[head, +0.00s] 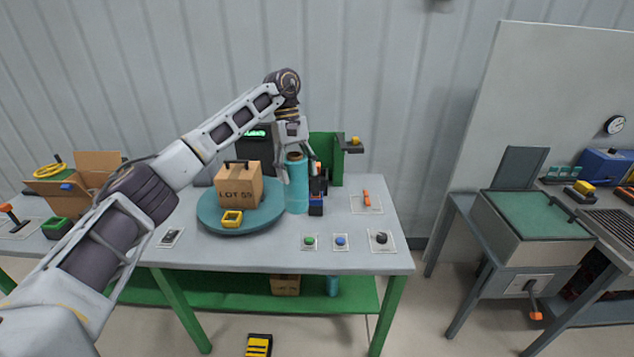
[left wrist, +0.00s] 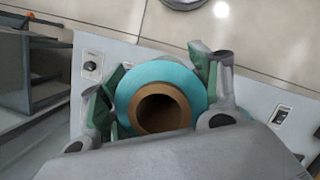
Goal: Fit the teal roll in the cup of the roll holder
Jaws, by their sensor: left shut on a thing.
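The teal roll (head: 297,192) stands upright at the right edge of the round turntable, with a brown core at its top. My left gripper (head: 297,168) points down and is shut on the roll's upper part, one finger on each side. The left wrist view looks down on the roll (left wrist: 128,90) and its hollow core, between the fingers. I cannot tell whether the roll's bottom touches the table. A black and blue device (head: 317,205) stands right beside the roll. I cannot make out the holder's cup. My right gripper is not in view.
A teal turntable (head: 208,221) carries a carton (head: 238,187) and a small yellow piece (head: 231,218). A green panel (head: 327,150) stands behind. Green (head: 310,241) and blue (head: 340,241) buttons and a black knob (head: 381,238) are in front. Another teal roll (head: 332,286) is on the lower shelf.

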